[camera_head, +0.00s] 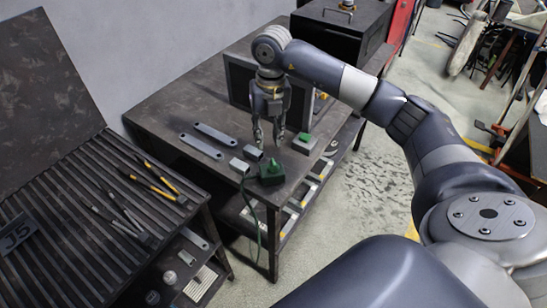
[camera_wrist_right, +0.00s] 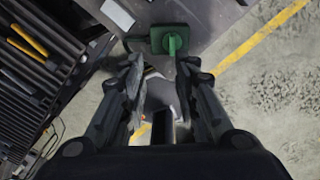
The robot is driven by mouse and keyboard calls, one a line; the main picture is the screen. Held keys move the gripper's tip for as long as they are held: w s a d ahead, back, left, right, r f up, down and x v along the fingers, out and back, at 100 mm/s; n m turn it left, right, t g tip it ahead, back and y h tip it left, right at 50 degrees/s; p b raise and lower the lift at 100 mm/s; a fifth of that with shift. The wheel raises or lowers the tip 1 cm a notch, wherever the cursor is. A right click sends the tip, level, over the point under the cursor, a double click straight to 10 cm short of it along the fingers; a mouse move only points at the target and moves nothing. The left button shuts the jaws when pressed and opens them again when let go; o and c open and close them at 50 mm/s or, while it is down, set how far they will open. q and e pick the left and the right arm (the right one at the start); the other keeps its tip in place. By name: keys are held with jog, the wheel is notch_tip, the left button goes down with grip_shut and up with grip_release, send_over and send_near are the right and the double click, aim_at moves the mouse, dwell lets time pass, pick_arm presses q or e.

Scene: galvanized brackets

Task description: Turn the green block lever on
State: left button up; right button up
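The dark green block (camera_head: 271,173) with a green cable sits near the front corner of the dark table. Its green lever (camera_wrist_right: 174,44) shows on the block in the right wrist view, near the top centre. My right gripper (camera_head: 268,138) points down above and slightly behind the block. In the right wrist view its two fingers (camera_wrist_right: 160,68) are apart with nothing between them, and the lever lies just beyond the tips. Whether a finger touches the lever cannot be told. My left gripper is not in view.
Two small grey metal blocks (camera_head: 239,166) (camera_head: 253,153) stand close left of the green block. A pale block with a green top (camera_head: 305,143) is to its right. Two flat grey brackets (camera_head: 200,146) (camera_head: 222,134) lie at left. A black box (camera_head: 340,28) stands at the back.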

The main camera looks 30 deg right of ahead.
aim_at(273, 161)
jog(key=shift+h, duration=0.3)
jog(key=f+p, duration=0.1)
jog(key=f, duration=0.2)
jog(key=d+f+p, duration=0.1)
jog(key=f, duration=0.3)
jog(key=f+p, duration=0.1)
jog(key=f, duration=0.2)
jog(key=shift+s+d+f, duration=0.1)
jog(key=shift+d+f, duration=0.05)
jog(key=shift+d, duration=0.05)
grip_shut()
